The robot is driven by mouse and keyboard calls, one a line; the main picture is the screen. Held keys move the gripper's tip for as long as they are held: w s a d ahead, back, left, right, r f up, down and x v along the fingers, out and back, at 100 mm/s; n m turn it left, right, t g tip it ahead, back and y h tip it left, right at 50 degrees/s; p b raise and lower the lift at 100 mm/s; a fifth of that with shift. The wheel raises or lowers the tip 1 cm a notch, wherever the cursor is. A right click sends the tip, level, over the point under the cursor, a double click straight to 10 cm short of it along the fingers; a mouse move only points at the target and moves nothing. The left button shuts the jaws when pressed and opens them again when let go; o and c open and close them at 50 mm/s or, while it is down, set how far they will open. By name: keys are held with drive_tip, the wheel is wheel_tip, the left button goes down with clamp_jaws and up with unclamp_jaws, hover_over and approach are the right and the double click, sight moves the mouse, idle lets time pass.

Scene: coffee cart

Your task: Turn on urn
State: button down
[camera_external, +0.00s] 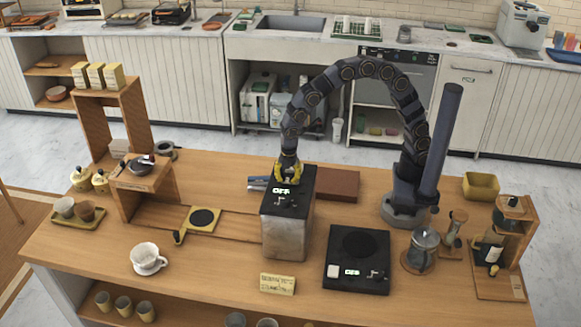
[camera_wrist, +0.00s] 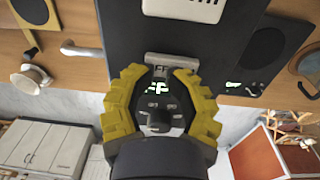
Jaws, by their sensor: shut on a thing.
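The urn (camera_external: 286,232) is a metal box with a black top, standing mid-table. Its lit display (camera_external: 281,191) reads OFF. My gripper (camera_external: 289,177) points down at the urn's top, behind the display. In the wrist view its yellow fingers (camera_wrist: 171,75) curve in around a small grey switch bar (camera_wrist: 172,60) on the black top and are shut on it. The urn's display (camera_wrist: 157,88) shows between the fingers, partly hidden. The exact finger contact is hard to see in the external view.
A black hot plate (camera_external: 357,244) with its own OFF display stands right of the urn. A glass pot (camera_external: 424,250) and dripper stand (camera_external: 516,230) are farther right. A white cup (camera_external: 146,257), yellow-edged scale (camera_external: 204,218) and small sign (camera_external: 277,284) occupy the left and front.

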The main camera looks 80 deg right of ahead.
sight(286, 180)
drive_tip(key=shift+w+d+f, duration=0.1)
drive_tip(key=shift+w+f, duration=0.05)
drive_tip(key=shift+f, duration=0.05)
wheel_tip(286, 180, up, 14)
drive_tip(key=shift+r, duration=0.2)
drive_tip(key=shift+w, duration=0.15)
idle(0.3)
drive_tip(key=shift+w+r+g, duration=0.25)
drive_tip(key=shift+g, duration=0.85)
drive_tip(key=shift+f, duration=0.15)
